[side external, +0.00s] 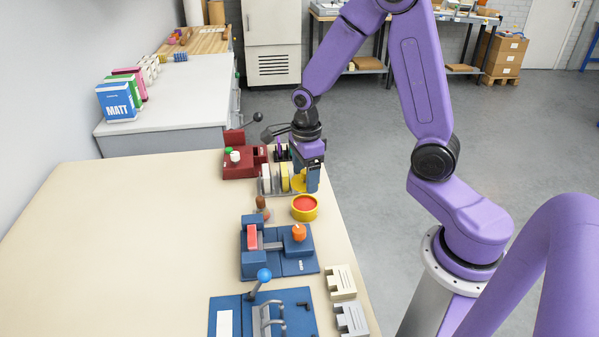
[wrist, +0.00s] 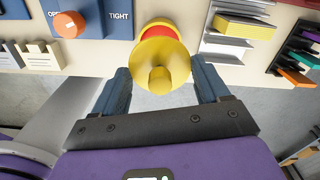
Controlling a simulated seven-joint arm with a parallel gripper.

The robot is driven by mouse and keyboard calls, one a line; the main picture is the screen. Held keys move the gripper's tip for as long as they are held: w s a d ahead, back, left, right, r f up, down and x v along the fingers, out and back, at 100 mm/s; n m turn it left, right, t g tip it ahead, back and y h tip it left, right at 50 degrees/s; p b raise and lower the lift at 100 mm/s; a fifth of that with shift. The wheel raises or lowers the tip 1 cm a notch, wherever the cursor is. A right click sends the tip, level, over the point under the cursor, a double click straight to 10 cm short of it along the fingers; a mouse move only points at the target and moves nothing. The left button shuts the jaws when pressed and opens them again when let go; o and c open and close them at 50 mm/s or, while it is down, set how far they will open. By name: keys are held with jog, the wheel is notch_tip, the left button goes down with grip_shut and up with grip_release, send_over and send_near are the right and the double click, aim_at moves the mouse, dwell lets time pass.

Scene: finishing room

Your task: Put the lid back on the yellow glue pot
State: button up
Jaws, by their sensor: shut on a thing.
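The yellow glue pot (side external: 304,214) stands open near the right edge of the bench, with red showing inside its round mouth. It also shows at the top of the wrist view (wrist: 152,25), partly hidden by the lid. My gripper (side external: 312,186) is shut on the yellow lid (side external: 298,183), just beyond the pot in the side view and apparently above bench level. In the wrist view, the lid (wrist: 145,75) with its round knob sits between my two blue fingers (wrist: 160,70). It overlaps the near part of the pot; red remains visible behind it. Its exact height is unclear.
A rack with yellow and white pieces (side external: 268,180) stands close to the gripper, with a red device (side external: 240,168) behind it. A blue fixture with an orange knob (side external: 299,233) is on the pot's near side. The bench's left part (side external: 120,240) is clear.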

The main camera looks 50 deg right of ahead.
jog(key=shift+f, duration=2.8)
jog(key=shift+f, duration=0.1)
dwell(0.4)
jog(key=o, duration=1)
jog(key=shift+o, duration=0.2)
jog(key=shift+r, duration=3.5)
jog(key=shift+c, duration=0.3)
grip_shut()
